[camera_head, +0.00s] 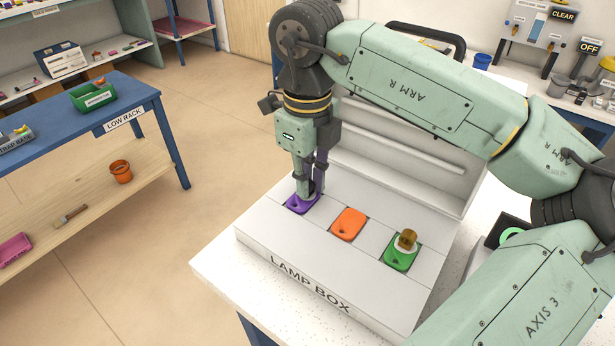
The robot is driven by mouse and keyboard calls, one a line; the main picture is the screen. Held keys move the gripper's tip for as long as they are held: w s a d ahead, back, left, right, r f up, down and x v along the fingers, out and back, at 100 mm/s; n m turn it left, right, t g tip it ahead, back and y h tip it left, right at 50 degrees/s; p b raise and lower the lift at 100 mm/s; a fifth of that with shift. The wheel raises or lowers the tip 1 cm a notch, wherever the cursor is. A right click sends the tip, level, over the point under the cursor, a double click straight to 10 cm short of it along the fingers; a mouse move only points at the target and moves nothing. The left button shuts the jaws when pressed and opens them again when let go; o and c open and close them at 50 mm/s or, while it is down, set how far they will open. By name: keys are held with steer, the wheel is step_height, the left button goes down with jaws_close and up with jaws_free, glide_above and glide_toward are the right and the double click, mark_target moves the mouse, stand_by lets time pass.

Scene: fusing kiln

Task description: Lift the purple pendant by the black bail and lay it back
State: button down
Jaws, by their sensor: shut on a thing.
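The purple pendant (299,206) lies at the left end of the row on the white lamp box (262,246). My gripper (307,192) points straight down over it, with its fingertips low at the pendant. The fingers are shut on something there. The black bail is hidden by the fingers, so I cannot see how it sits between them. The pendant looks flat on or very close to the box; I cannot tell whether there is a gap.
On the same box lie an orange pendant (348,224) and a green pendant (402,257) with an amber and white piece (406,240) on it. The raised white lid (405,150) stands behind. A blue low rack (130,101) stands at left across open floor.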

steer(key=shift+r+p, duration=0.75)
steer(key=shift+r, duration=0.55)
stand_by(0.5)
steer(key=shift+f+b, duration=1.2)
steer(key=shift+f, duration=0.15)
stand_by(2.1)
steer(key=c, duration=1.5)
jaws_free()
steer(key=shift+c, duration=0.2)
